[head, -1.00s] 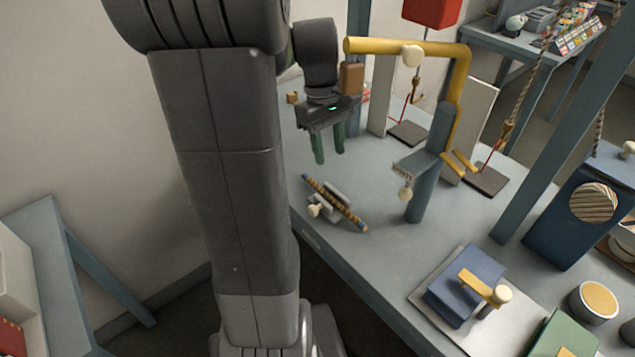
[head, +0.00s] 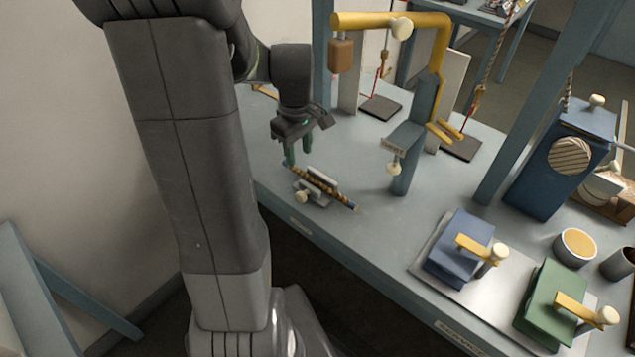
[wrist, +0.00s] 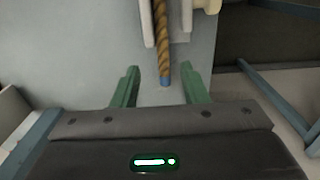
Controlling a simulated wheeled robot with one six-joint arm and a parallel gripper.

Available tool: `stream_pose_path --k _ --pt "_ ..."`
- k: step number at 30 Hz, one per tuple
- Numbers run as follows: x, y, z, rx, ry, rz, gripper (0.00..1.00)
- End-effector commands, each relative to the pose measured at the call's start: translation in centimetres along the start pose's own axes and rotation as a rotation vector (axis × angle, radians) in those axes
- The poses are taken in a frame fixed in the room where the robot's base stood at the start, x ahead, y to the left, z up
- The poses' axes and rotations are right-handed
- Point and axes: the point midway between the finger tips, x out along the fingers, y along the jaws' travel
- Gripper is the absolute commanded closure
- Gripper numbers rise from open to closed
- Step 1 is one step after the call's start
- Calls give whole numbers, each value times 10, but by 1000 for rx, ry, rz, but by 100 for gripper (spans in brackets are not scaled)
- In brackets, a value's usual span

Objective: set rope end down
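The rope piece (head: 340,198) is tan and twisted with blue ends. It lies in a grey cradle (head: 322,183) with a cream knob, near the table's front left edge. In the wrist view the rope (wrist: 161,45) points toward my gripper, its blue end lying between the lines of the two fingers. My gripper (head: 298,155) is over the rope's far left end, with green fingers pointing down. The wrist view shows the fingers (wrist: 157,88) spread apart with a gap on each side of the rope end.
A yellow crane arm on a blue post (head: 406,165) stands right of the cradle. A blue block (head: 460,245) and a green block (head: 548,300) with yellow levers sit at the front right. Bare table lies between the cradle and the blue block.

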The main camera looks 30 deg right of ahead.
Motion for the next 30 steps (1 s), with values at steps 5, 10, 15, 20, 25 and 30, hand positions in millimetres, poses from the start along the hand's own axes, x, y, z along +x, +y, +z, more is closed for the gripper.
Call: stream_pose_path --k 5,10,15,20,25,30 --pt "28 -5 0 -1 -5 -5 60" --pt "44 -4 0 0 -3 -3 60" --pt "46 -4 0 0 -1 -1 60" --pt "46 -4 0 0 -1 -1 74" --pt "46 -4 0 0 -1 -1 100" --pt "46 -4 0 0 -1 -1 100"
